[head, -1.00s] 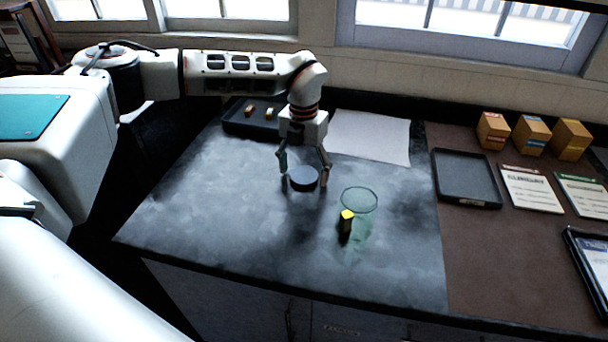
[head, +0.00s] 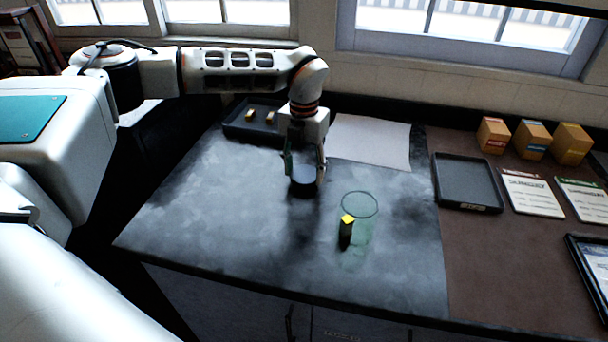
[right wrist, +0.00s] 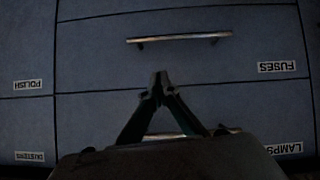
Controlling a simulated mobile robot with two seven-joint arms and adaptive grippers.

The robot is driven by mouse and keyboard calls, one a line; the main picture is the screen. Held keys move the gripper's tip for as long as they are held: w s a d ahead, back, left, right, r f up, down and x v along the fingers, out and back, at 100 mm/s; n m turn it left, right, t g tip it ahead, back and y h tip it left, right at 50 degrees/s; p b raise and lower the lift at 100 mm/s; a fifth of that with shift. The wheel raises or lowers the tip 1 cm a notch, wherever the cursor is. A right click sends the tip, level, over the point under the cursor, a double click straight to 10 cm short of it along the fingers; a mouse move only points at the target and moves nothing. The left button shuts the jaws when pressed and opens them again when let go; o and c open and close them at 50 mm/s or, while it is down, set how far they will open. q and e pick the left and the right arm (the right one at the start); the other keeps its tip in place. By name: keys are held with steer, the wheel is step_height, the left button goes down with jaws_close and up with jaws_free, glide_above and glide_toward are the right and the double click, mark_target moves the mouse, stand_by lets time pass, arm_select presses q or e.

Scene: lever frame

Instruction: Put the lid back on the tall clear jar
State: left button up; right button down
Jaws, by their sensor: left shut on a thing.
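The tall clear jar (head: 362,228) stands on the dark worktop, its greenish round rim uncovered. A dark round lid (head: 305,184) is to the left of the jar and farther back. My left gripper (head: 306,174) points down over the lid and is shut on it, a finger at each side. I cannot tell whether the lid still touches the worktop. My right gripper (right wrist: 160,88) shows only in the right wrist view, its fingertips together and empty, in front of drawers.
A black block with a yellow top (head: 346,232) is at the jar's left front; I cannot tell whether it is inside. A dark tray (head: 240,130) with small blocks and a pale sheet (head: 370,140) lie behind. An empty tray (head: 466,183) and boxes (head: 532,136) are at right.

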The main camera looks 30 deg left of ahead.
arm_select(q)
step_height(320, 180, up, 18)
stand_by(0.3)
stand_by(0.3)
steer(key=m, duration=1)
glide_above(303, 181)
step_height(303, 181, down, 5)
steer(key=s+d+f+m, duration=0.1)
steer(key=s+f+m, duration=0.2)
steer(key=m, duration=0.5)
steer(key=s+d+f+m, duration=0.1)
steer(key=s+f+m, duration=0.2)
steer(key=m, duration=0.5)
steer(key=s+d+f+m, duration=0.1)
steer(key=s+f+m, duration=0.2)
steer(key=m, duration=0.5)
steer(key=shift+s+d+f+m, duration=0.15)
steer(key=shift+d+f+m, duration=0.15)
steer(key=shift+f, duration=0.35)
steer(key=shift+s+d+f+m, duration=0.15)
steer(key=shift+s+f+m, duration=0.25)
steer(key=shift+m, duration=0.5)
